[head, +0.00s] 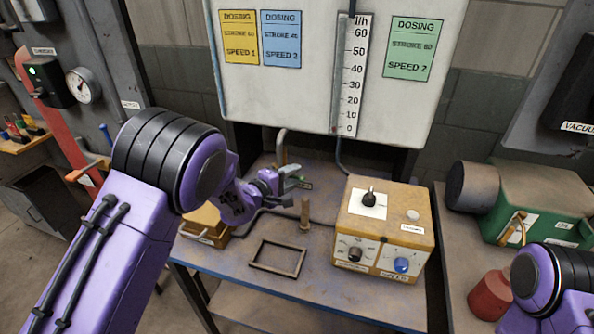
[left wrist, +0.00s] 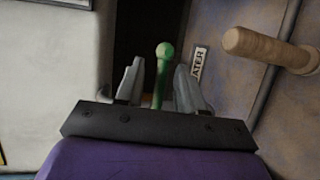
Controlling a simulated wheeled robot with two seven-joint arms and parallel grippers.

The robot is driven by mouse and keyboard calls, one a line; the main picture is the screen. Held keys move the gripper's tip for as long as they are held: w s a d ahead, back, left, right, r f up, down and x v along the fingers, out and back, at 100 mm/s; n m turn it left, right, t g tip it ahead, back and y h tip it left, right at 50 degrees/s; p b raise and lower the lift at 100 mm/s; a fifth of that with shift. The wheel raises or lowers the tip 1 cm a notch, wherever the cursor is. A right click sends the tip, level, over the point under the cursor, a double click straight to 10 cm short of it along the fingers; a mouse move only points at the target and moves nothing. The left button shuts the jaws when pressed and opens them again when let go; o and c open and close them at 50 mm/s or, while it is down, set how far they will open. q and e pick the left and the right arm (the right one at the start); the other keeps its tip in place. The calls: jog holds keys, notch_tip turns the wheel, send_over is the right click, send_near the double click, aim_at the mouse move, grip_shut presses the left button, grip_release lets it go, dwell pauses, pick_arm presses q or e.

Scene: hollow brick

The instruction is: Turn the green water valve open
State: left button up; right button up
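The green water valve handle (left wrist: 162,70), a thin lever with a round knob, stands between the two fingers of my left gripper (left wrist: 160,82) in the left wrist view. The fingers are apart, with a gap visible on each side of the lever. A label reading "ATER" (left wrist: 199,65) sits just right of it. In the head view my left gripper (head: 294,184) is at the back left of the bench, by the grey pipe (head: 281,145), and largely hides the valve. My right arm shows at the lower right, but its gripper is out of view.
A wooden peg (head: 305,214) stands close to the right of my left gripper. An empty dark frame (head: 277,258) lies on the bench (head: 330,300) in front. A yellow control box (head: 383,228) with knobs stands to the right. The dosing board (head: 320,90) hangs behind.

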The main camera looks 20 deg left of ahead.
pick_arm(q)
jog(key=x, duration=0.2)
jog(key=shift+w+d+f, duration=0.1)
jog(key=shift+w, duration=0.25)
grip_shut()
